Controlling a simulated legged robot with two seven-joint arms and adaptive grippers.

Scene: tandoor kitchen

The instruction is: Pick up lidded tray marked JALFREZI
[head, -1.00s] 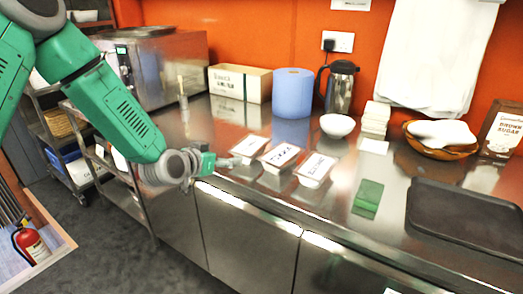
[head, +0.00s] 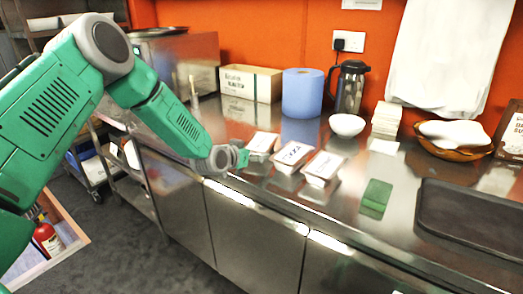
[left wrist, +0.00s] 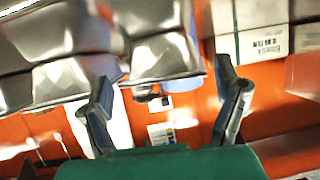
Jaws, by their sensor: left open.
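Three small lidded trays with white lids stand in a row on the steel counter in the head view: a left tray (head: 262,142), a middle tray (head: 293,153) and a right tray (head: 323,167). Their dark lid print is too small to read, so I cannot tell which says JALFREZI. My left gripper (head: 243,157) is just left of the left tray, low near the counter's front edge; I cannot tell if it touches. In the left wrist view its two fingers (left wrist: 167,100) are spread with nothing held between them. Blurred grey metallic tray shapes (left wrist: 158,55) show beyond them. My right gripper is not in view.
Behind the trays stand a cardboard box (head: 250,83), a blue roll (head: 302,93), a steel jug (head: 350,87) and a white bowl (head: 347,125). A green block (head: 375,198) and a dark flat tray (head: 470,220) lie to the right. The counter's front edge is close below.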

